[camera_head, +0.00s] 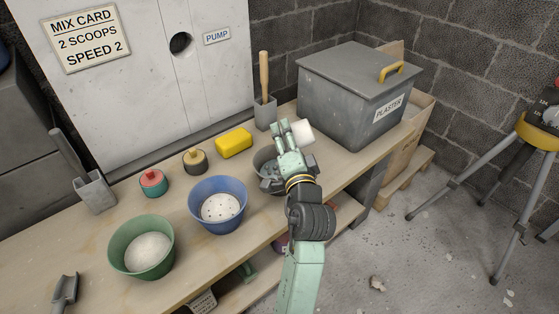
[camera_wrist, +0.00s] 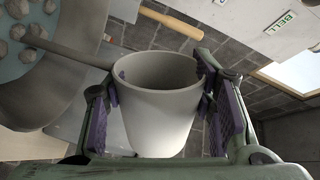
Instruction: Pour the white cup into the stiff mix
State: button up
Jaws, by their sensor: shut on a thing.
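My gripper (camera_head: 288,128) is shut on the white cup (camera_head: 304,133), above the back of the bench. In the wrist view the white cup (camera_wrist: 158,115) sits between the purple finger pads, its mouth facing up in that picture. Its contents cannot be made out. A grey bowl (camera_head: 262,160) is partly hidden behind my gripper. In the wrist view a grey bowl (camera_wrist: 60,90) at the left holds round lumps in pale blue. The blue bowl (camera_head: 217,190) holds a pale, dotted mix; the green bowl (camera_head: 120,262) holds a smoother white one. No bowl is labelled stiff.
A grey lidded PLASTER bin (camera_head: 345,105) stands at the bench's right end. A grey holder (camera_head: 265,115) with a wooden handle and a yellow block (camera_head: 234,143) stand behind the bowls.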

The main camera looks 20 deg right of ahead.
jog(key=shift+a+n+b, duration=0.3)
jog(key=shift+a+n, duration=0.1)
jog(key=shift+n, duration=0.7)
dwell(0.7)
